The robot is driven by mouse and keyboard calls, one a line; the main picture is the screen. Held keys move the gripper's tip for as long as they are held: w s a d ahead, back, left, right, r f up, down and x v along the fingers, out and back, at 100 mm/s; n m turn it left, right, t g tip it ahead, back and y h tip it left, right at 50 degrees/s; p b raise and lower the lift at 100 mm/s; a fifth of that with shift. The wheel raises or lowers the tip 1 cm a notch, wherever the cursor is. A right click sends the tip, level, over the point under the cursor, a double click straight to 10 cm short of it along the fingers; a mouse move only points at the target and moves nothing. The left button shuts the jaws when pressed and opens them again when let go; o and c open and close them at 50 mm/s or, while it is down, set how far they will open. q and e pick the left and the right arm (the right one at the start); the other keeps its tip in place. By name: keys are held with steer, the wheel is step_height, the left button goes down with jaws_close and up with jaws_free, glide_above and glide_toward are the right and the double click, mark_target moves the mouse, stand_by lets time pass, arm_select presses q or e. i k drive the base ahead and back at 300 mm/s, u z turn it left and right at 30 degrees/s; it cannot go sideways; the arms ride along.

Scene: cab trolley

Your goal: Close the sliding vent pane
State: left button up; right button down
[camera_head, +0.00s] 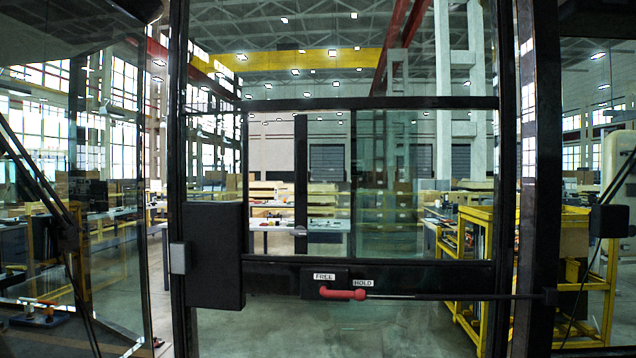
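The sliding vent pane (330,180) is a clear glass pane in the dark-framed window of the door ahead. Its dark upright edge bar (300,170) stands left of the window's middle, with a small grey handle (298,232) low on it. A clear gap shows between this bar and the left side of the window frame, so the pane stands partly open. To the right, the pane seems to overlap the fixed glass (465,190), where the view is greener. Neither of my grippers is in view.
Below the window, a red-handled lever (343,293) sits at labels FREE and HOLD, with a rod running right. A black box (214,255) is at the door's left edge. Dark posts flank the door. A yellow trolley (470,260) stands beyond the glass.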

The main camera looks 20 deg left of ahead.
mark_target(356, 174)
steer(key=z, duration=0.25)
steer(key=i, duration=0.5)
steer(key=u, duration=1.15)
